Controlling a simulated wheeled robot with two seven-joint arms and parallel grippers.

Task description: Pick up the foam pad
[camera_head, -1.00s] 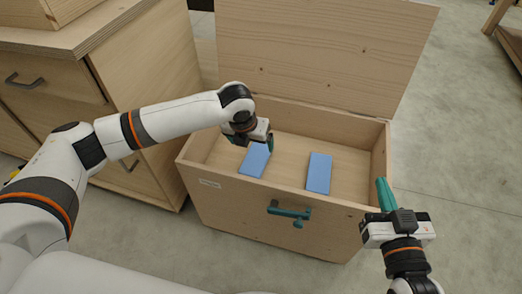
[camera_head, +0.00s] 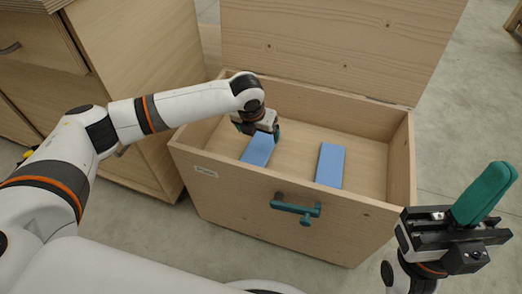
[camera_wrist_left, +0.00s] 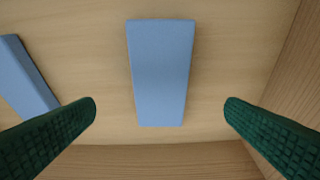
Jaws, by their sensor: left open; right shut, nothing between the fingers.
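Two blue foam pads lie flat on the floor of an open wooden box (camera_head: 290,215). The left foam pad (camera_head: 257,150) is partly hidden by my left gripper (camera_head: 257,128), which is over it inside the box. In the left wrist view this pad (camera_wrist_left: 160,72) lies between the two green fingers of my left gripper (camera_wrist_left: 160,115), which are open and apart from it on both sides. The right foam pad (camera_head: 330,165) also shows at the left edge of the wrist view (camera_wrist_left: 25,78). My right gripper (camera_head: 485,193) is shut and empty, outside the box at the right.
The box lid (camera_head: 340,45) stands open at the back. A green handle (camera_head: 296,208) sticks out from the box front. A wooden cabinet (camera_head: 140,80) stands to the left. The box walls surround my left gripper. Grey floor (camera_head: 460,110) is free at the right.

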